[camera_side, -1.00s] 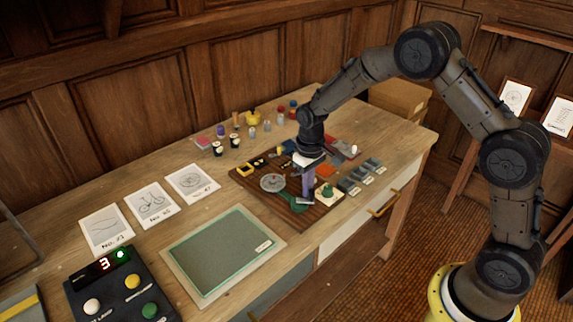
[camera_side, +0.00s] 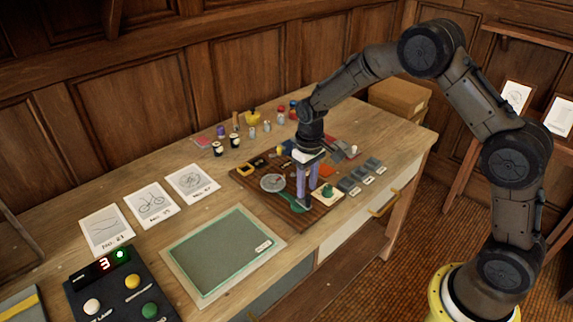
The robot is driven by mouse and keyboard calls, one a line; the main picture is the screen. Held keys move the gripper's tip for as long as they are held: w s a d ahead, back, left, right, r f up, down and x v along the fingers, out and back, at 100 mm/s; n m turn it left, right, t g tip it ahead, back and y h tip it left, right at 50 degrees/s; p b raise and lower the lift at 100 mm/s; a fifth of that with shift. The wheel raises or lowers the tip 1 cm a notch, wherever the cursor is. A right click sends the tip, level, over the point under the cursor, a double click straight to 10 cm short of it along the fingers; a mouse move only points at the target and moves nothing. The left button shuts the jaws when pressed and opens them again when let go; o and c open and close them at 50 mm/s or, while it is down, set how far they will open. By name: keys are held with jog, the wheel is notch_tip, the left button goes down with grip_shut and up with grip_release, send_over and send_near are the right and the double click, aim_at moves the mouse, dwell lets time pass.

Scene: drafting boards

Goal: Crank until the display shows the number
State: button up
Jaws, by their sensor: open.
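The dark control box (camera_side: 122,290) at the lower left has a small display (camera_side: 103,265) with a red "3" and a lit green lamp (camera_side: 121,254) beside it. A dark brown board (camera_side: 243,176) lies on the table. It carries a grey disc (camera_side: 272,183) and a green crank-like arm (camera_side: 287,199). My gripper (camera_side: 307,196) points down over the board, right of the disc, its two purple fingers apart. The fingertips are at the green part's right end; I cannot tell whether they touch it or straddle a knob.
A green drawing mat (camera_side: 222,256) lies in front, with picture cards (camera_side: 150,204) behind it. Small bottles and jars (camera_side: 234,141) stand near the wall. Grey trays (camera_side: 360,177) sit right of the board. A green knob on a pale base (camera_side: 327,191) is close by my gripper.

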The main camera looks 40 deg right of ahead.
jog(key=shift+d+r, duration=0.1)
jog(key=shift+r, duration=2.85)
jog(key=shift+r, duration=0.1)
jog(key=s+r+t, duration=0.2)
jog(key=s+r, duration=0.2)
jog(key=r, duration=0.5)
jog(key=s+r+t, duration=0.2)
jog(key=s+r, duration=0.3)
jog(key=r, duration=0.3)
jog(key=s+r+t, duration=0.2)
jog(key=s+r, duration=0.2)
jog(key=s, duration=0.6)
jog(key=s+f, duration=0.6)
jog(key=s, duration=0.3)
jog(key=shift+s+a, duration=0.25)
jog(key=shift+s, duration=0.1)
